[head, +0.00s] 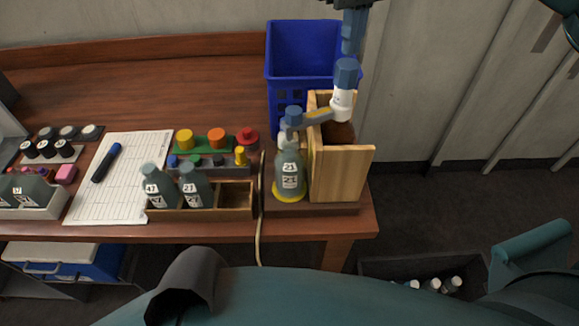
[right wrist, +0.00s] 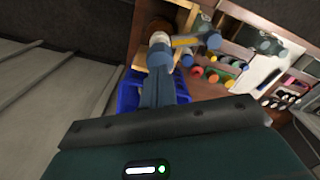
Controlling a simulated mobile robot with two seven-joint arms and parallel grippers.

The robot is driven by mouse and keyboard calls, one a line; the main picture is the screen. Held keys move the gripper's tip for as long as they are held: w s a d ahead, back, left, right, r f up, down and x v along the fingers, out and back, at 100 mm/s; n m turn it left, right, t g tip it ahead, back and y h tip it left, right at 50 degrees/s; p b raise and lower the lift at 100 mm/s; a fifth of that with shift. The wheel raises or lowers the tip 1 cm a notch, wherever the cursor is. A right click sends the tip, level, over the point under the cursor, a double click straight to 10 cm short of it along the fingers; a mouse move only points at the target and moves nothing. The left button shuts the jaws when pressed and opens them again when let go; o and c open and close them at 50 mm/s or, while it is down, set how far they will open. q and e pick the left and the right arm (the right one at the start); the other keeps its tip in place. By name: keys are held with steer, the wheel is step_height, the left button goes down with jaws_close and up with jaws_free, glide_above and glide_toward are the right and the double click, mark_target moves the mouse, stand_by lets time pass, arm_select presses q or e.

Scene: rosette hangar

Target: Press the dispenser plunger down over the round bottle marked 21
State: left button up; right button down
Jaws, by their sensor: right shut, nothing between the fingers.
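The dispenser is a brown vessel in a wooden stand (head: 342,173), with a white collar and a blue plunger head (head: 346,72). Its spout arm (head: 316,116) reaches left to a blue end above a grey-green bottle (head: 289,170). This bottle has a label reading 21 and stands upright on a yellow disc (head: 289,197). My right gripper (head: 350,50) is shut and empty, pointing down just above the plunger head. The right wrist view shows its fingers (right wrist: 160,72) in line with the plunger; I cannot tell whether they touch. My left gripper is not in view.
A blue crate (head: 300,50) stands behind the dispenser. A wooden tray (head: 237,197) left of it holds two similar bottles. Coloured pegs, a paper sheet (head: 100,200) and a marker (head: 106,163) lie further left. A dark bin (head: 375,268) with bottles is below right.

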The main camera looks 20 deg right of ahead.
mark_target(348, 63)
stand_by(0.4)
steer(key=shift+f, duration=0.15)
steer(key=shift+f+b, duration=1)
steer(key=shift+f, duration=0.6)
steer(key=shift+r, duration=0.15)
steer(key=shift+r+p, duration=2.65)
steer(key=shift+r, duration=0.85)
